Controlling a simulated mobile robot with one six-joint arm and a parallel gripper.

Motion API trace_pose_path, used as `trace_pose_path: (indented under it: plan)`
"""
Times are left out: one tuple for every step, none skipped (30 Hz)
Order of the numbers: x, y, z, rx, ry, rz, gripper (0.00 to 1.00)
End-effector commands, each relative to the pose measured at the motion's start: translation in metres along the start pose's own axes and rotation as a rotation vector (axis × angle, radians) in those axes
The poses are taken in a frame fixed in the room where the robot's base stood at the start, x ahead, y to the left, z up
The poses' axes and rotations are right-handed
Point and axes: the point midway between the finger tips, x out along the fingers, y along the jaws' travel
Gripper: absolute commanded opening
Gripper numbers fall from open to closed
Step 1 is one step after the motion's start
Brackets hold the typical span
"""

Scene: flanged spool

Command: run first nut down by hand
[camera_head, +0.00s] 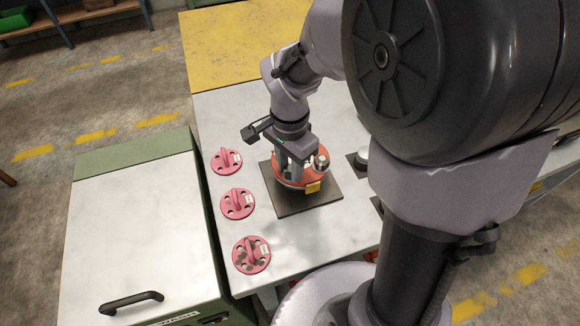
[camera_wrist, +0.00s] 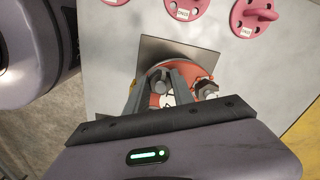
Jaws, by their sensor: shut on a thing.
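The flanged spool (camera_head: 290,184) has an orange-red flange and stands on a dark square plate (camera_head: 325,197) on the bench. My gripper (camera_head: 296,178) points down over the flange. In the wrist view, its two fingers (camera_wrist: 163,80) are closed around a small grey nut (camera_wrist: 161,86) above the flange (camera_wrist: 188,73). The fingers hide much of the nut, and I cannot tell how far it sits on its stud. A second steel stud or nut (camera_head: 321,161) stands at the right of the flange and shows in the wrist view (camera_wrist: 208,88).
Three pink discs with handles and white tags (camera_head: 226,161), (camera_head: 237,203), (camera_head: 252,254) lie left of the plate. A yellow tag (camera_head: 313,187) is at the flange's front. A cabinet (camera_head: 140,230) stands at the left. The light bench front (camera_head: 315,250) is clear.

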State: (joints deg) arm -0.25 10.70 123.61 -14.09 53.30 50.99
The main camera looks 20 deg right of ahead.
Motion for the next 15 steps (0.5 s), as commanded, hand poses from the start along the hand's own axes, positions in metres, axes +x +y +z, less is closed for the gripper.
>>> trace_pose_path:
  plan:
    - [0.0010, -0.0005, -0.0001, 0.036, 0.001, -0.001, 0.00]
    - [0.0010, -0.0006, -0.0002, 0.060, 0.001, -0.001, 0.00]
    - [0.0009, -0.0007, -0.0002, 0.091, 0.001, -0.001, 0.00]
    - [0.0008, -0.0008, -0.0002, 0.114, 0.001, -0.001, 0.00]
    - [0.0008, -0.0009, -0.0002, 0.136, 0.001, -0.001, 0.00]
    - [0.0007, -0.0010, -0.0002, 0.164, 0.001, -0.001, 0.00]
    - [0.0006, -0.0011, -0.0002, 0.183, 0.001, -0.001, 0.00]
    - [0.0005, -0.0012, -0.0003, 0.202, 0.001, -0.001, 0.00]
    - [0.0004, -0.0014, -0.0003, 0.225, 0.001, -0.002, 0.00]
    - [0.0003, -0.0015, -0.0004, 0.241, 0.001, -0.002, 0.00]
    - [0.0003, -0.0016, -0.0004, 0.256, 0.001, -0.002, 0.00]
    - [0.0002, -0.0017, -0.0004, 0.274, 0.001, -0.002, 0.00]
    - [0.0001, -0.0018, -0.0005, 0.287, 0.001, -0.002, 0.00]
    - [0.0001, -0.0018, -0.0005, 0.299, 0.001, -0.002, 0.00]
    - [0.0000, -0.0019, -0.0005, 0.312, 0.001, -0.002, 0.00]
